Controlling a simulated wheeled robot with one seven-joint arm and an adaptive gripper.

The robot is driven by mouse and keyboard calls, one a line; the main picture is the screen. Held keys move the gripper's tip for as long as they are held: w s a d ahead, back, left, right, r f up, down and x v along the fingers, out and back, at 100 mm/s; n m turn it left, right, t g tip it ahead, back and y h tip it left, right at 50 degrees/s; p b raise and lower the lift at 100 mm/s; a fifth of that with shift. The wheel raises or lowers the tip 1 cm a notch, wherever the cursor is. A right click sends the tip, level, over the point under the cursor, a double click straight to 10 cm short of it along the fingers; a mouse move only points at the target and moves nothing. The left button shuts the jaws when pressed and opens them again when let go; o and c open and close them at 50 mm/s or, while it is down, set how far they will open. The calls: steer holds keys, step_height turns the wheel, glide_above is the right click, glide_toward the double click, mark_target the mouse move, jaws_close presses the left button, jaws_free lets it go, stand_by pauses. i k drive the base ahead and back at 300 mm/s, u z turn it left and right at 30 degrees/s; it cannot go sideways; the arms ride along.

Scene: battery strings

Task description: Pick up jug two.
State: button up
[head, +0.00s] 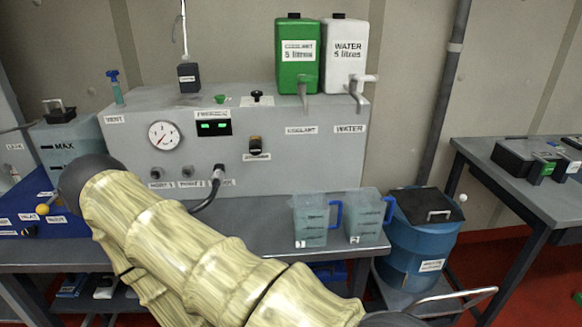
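Jug two (366,222) is a clear measuring jug with a blue handle on its right side and a small label "2" low on its front. It stands upright on the grey bench and seems to hold some liquid. Jug one (312,222), a similar jug labelled "1", stands just left of it, its blue handle close to jug two. My arm crosses the lower middle of the head view in front of the bench. My gripper is not in view, so its state and any hold are hidden.
A grey console (330,160) with a gauge stands behind the jugs. Green (297,70) and white (345,85) containers with taps sit on top. A blue drum (415,245) stands right of the bench. A side table (525,190) is at far right, with red floor between.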

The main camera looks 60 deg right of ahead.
mark_target(370, 215)
steer(key=u, duration=0.95)
steer(key=k, duration=1.8)
steer(key=z, duration=1)
